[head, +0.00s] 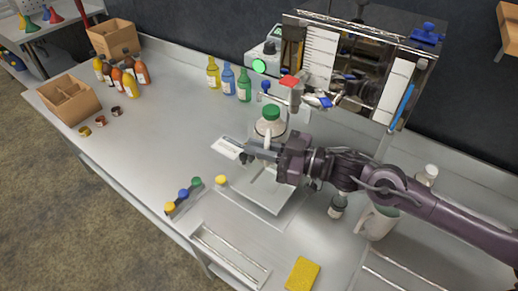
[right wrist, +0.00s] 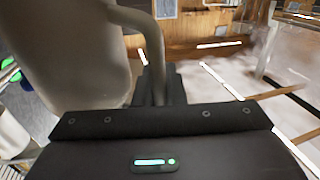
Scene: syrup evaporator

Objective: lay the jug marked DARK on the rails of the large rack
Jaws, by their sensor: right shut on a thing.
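A pale jug with a green cap (head: 271,113) is at the middle of the head view, under the tap of the steel evaporator. My right gripper (head: 262,152) is shut on its handle (right wrist: 157,45), and the jug's body (right wrist: 70,50) fills the left of the right wrist view. The jug looks upright. I cannot tell whether its base touches the square plate (head: 262,192) below, and no DARK marking is readable. A railed frame (head: 230,255) lies at the front edge; another railed part (head: 398,280) shows at the lower right. I cannot tell which is the large rack. My left gripper is not in view.
The evaporator (head: 345,60) stands behind the jug. Another pale jug (head: 378,222) and a small bottle (head: 338,206) stand beneath my right arm. A yellow sponge (head: 302,274) lies in front. Loose caps (head: 183,194) sit at the front edge. The counter's left middle is clear.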

